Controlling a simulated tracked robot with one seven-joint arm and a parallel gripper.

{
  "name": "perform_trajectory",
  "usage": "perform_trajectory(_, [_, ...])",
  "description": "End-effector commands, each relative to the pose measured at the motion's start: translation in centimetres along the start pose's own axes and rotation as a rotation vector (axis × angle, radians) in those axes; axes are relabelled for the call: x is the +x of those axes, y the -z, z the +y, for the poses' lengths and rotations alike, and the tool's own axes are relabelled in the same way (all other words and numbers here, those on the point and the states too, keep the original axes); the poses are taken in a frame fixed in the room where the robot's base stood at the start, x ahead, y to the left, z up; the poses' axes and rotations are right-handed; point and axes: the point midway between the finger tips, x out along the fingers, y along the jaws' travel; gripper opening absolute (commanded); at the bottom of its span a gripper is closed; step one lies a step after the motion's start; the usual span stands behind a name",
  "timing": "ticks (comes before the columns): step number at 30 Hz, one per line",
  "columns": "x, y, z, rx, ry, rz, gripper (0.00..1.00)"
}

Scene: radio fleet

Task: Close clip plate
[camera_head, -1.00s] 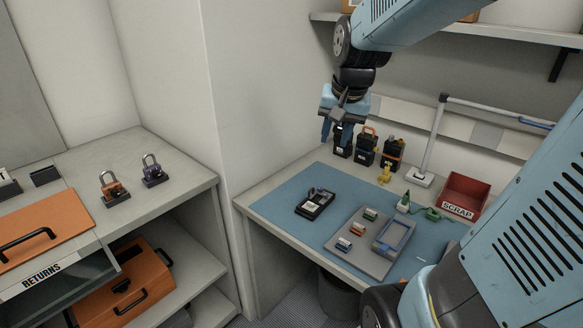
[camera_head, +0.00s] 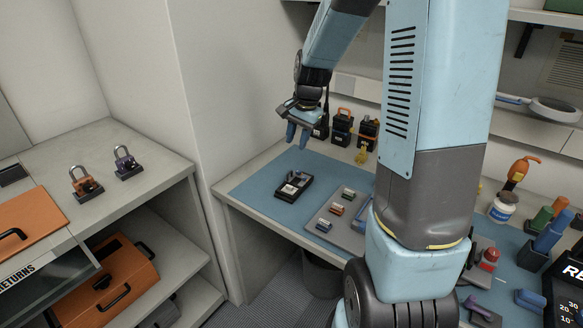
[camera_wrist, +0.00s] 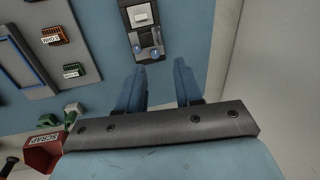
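A small black device (camera_head: 293,187) with a pale label lies on the blue mat (camera_head: 258,188). It also shows at the top of the wrist view (camera_wrist: 146,28), with a grey-white panel and two small blue round parts at its near end. I cannot tell for sure which part is the clip plate or whether it is open. My gripper (camera_head: 298,135) hangs above and behind the device, apart from it. In the wrist view my gripper (camera_wrist: 158,82) has its two blue fingers spread, with nothing between them.
A grey tray (camera_head: 319,213) with several small coloured packs lies right of the device. Several black radios (camera_head: 342,127) stand behind. A red scrap bin (camera_wrist: 42,152) shows in the wrist view. A wall stands close on the left.

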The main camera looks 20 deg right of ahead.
Motion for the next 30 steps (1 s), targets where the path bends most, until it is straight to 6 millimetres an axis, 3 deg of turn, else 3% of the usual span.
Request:
perform_trajectory(16, [9.2,0.0,0.1,-0.001,-0.002,-0.002,0.35])
perform_trajectory(22, [10.9,0.0,0.1,-0.001,-0.001,-0.001,0.35])
perform_trajectory(30, [11.5,0.0,0.0,-0.001,0.0,0.001,0.35])
